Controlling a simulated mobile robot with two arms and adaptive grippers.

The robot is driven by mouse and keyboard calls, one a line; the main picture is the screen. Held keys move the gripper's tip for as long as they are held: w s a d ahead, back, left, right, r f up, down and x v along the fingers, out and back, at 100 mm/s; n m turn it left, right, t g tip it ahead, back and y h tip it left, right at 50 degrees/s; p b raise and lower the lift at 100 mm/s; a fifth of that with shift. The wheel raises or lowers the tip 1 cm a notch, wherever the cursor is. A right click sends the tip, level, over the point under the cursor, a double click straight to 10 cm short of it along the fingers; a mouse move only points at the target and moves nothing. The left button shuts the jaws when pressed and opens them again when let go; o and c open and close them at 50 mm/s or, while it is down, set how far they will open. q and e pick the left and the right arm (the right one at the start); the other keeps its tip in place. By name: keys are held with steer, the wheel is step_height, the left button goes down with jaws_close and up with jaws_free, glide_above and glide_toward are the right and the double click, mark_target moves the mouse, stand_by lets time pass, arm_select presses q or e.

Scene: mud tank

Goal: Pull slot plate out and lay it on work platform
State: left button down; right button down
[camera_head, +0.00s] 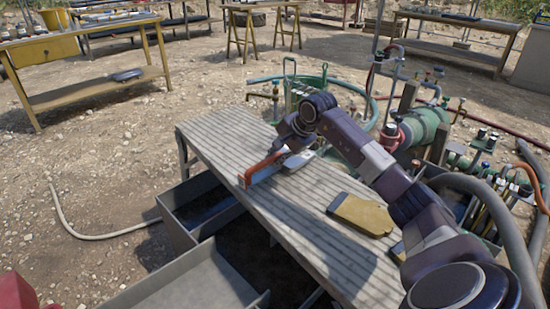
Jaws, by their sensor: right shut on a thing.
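The work platform (225,128) is a grey slatted bench in the middle of the view. My right arm reaches over it from the lower right. My right gripper (280,151) is shut on a thin grey plate with an orange-red edge (262,171), which looks like the slot plate. The plate is at the platform's left side, standing on its edge or tilted. I cannot tell whether it touches the slats. The fingertips are small and partly hidden by the wrist. My left gripper is not in view.
A yellow-tan pair of gloves (362,214) lies on the platform, right of the plate. Green tank equipment with pipes and hoses (422,128) stands behind it on the right. Open grey bins (188,290) sit at the lower left. The platform's near-middle slats are clear.

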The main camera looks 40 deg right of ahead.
steer(key=shift+w+f, duration=0.1)
steer(key=shift+f, duration=0.1)
stand_by(0.5)
steer(key=c, duration=1.8)
jaws_free()
steer(key=shift+s+a+f, duration=0.1)
steer(key=shift+s+f, duration=0.1)
steer(key=shift+f, duration=0.15)
steer(key=v, duration=1.2)
steer(key=shift+r, duration=0.3)
